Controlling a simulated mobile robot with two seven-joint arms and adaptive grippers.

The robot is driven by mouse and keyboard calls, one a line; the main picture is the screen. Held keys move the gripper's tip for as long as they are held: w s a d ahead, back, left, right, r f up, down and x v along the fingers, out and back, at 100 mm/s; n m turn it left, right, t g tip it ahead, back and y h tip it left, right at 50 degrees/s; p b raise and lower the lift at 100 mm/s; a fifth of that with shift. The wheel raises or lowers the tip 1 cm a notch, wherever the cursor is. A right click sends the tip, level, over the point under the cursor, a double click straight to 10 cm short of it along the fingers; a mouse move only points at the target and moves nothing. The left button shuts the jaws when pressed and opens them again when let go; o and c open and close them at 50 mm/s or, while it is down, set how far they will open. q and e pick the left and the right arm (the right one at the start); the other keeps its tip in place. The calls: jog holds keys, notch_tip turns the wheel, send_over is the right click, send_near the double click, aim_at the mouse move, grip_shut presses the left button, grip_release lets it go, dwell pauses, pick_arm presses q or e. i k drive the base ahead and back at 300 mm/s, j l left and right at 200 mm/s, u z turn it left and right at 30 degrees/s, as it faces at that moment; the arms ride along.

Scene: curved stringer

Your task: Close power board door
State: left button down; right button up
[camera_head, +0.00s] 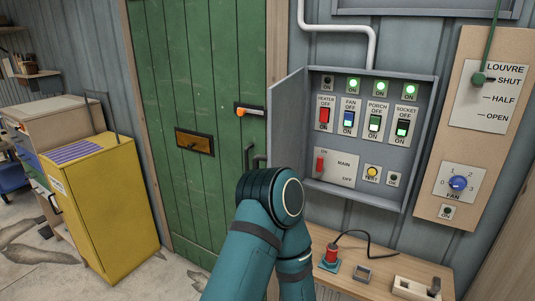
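The power board (354,190) is a grey metal box on the wall at the right of the head view. Its grey door (288,122) is hinged on the box's left side and stands open, swung out to the left. The switches inside show fully. A teal arm of mine rises from the bottom centre, and its bent joint covers the area below the door's lower part. I cannot tell which arm it is. Neither gripper is seen clearly. A small dark hooked shape (249,155) shows just above the arm joint, and I cannot tell what it is.
A wooden bench (345,283) below the board holds a red-handled device (331,256) and small parts. A louvre and fan panel (462,130) is right of the board. A green door (200,80) and yellow cabinet (105,210) stand left.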

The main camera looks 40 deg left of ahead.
aim_at(285, 97)
jog(key=j+u, duration=0.1)
jog(key=j, duration=0.45)
jog(key=j+u, duration=0.15)
jog(key=j, duration=0.4)
jog(key=i+j+u, duration=0.1)
jog(key=j, duration=0.45)
jog(key=i, duration=0.05)
